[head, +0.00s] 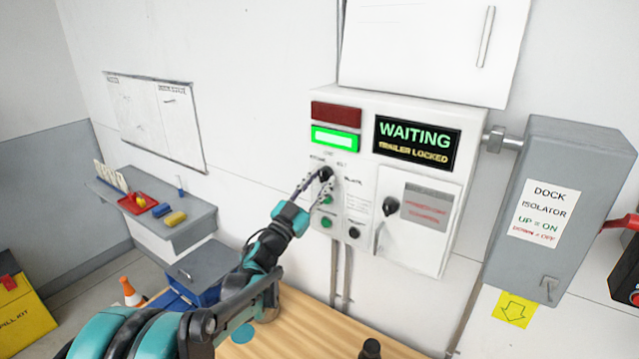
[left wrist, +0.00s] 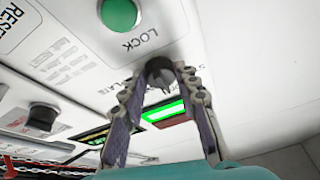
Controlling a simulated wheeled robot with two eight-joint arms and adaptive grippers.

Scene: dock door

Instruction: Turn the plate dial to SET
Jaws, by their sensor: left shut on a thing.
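A white control box (head: 365,105) hangs on the wall. My left gripper (head: 316,181) reaches up to a black dial (head: 326,172) on its left part. In the left wrist view the two fingers (left wrist: 162,80) are shut on the dial (left wrist: 160,66), one on each side. The dial's pointer and the markings around it are mostly hidden or too small to read. The display (head: 417,139) reads WAITING, TRAILER LOCKED. A green bar (head: 334,139) is lit, and the red one (head: 336,115) above it is dark. My right gripper is not in view.
Below the dial are green buttons (head: 327,222) and a black button (head: 354,233). A black knob (head: 391,206) is on a small door to the right. The grey dock isolator (head: 535,245) stands further right. A wooden tabletop (head: 300,335) lies below; a shelf (head: 150,220) is left.

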